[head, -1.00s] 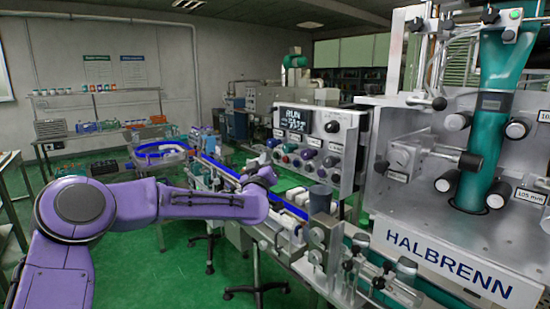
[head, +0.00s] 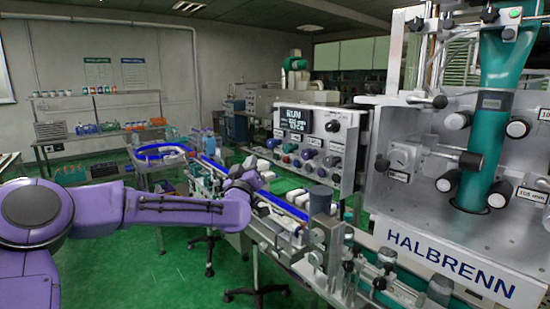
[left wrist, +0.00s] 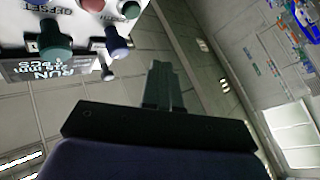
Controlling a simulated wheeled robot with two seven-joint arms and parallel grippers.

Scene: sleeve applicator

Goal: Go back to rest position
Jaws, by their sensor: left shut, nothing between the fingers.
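My purple left arm comes in from the left in the head view. Its gripper (head: 252,168) is held in front of the control panel (head: 318,148), near the blue-edged conveyor (head: 222,172). In the left wrist view the fingers of the left gripper (left wrist: 163,72) are together with nothing between them. The control panel (left wrist: 75,25) shows upside down at the top left of that view, apart from the fingers. My right gripper is not in view.
The HALBRENN machine (head: 445,255) with its green sleeve column (head: 488,125) fills the right side. A shelf rack (head: 100,125) with small bottles stands at the back left. Green floor (head: 150,275) is open at the front left.

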